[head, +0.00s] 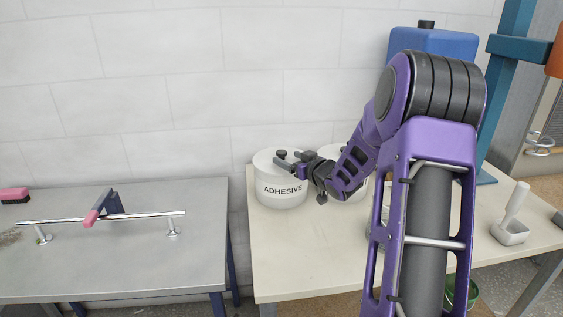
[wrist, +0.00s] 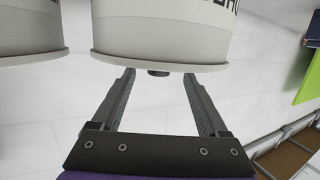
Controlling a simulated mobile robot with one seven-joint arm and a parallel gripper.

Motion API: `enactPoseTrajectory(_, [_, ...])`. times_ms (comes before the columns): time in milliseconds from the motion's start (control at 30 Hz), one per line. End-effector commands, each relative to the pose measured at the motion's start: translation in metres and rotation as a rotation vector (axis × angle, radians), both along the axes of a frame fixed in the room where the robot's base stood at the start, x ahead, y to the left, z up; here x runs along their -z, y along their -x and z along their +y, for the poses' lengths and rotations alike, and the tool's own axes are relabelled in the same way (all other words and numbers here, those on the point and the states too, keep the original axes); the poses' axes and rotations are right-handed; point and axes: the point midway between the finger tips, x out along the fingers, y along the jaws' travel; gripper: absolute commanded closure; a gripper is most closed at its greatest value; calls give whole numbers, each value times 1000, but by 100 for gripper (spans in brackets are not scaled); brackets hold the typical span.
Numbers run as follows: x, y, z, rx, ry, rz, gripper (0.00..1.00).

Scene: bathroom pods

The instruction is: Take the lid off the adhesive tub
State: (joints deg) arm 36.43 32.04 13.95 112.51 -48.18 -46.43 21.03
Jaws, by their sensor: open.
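The adhesive tub (head: 282,193) is a white round tub with a black ADHESIVE label, upright near the back left of the cream table. Its lid (head: 265,160) is on, with a small dark knob (head: 282,153) on top. In the wrist view the scene is inverted: the lid rim (wrist: 160,63) lies across the top with the knob (wrist: 158,73) below it. My gripper (head: 283,160) is at the lid, its fingers open. In the wrist view the fingertips (wrist: 158,76) stand either side of the knob, with clear gaps; I cannot tell their depth. Nothing is held.
A second white tub (head: 328,155) stands close right of the adhesive tub, partly hidden by my arm; it also shows in the wrist view (wrist: 28,40). A blue container (head: 435,43) is behind my arm. A white brush holder (head: 510,230) stands at right. The cream table's front left (head: 300,265) is clear.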

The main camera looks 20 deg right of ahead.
Motion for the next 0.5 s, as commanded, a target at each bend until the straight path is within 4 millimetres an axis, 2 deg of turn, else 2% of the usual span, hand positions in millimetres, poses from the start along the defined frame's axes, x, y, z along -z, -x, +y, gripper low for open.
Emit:
enactPoseTrajectory(300, [8, -41, 7, -1, 0, 0, 23])
enactPoseTrajectory(500, [9, -50, 8, 0, 0, -1, 23])
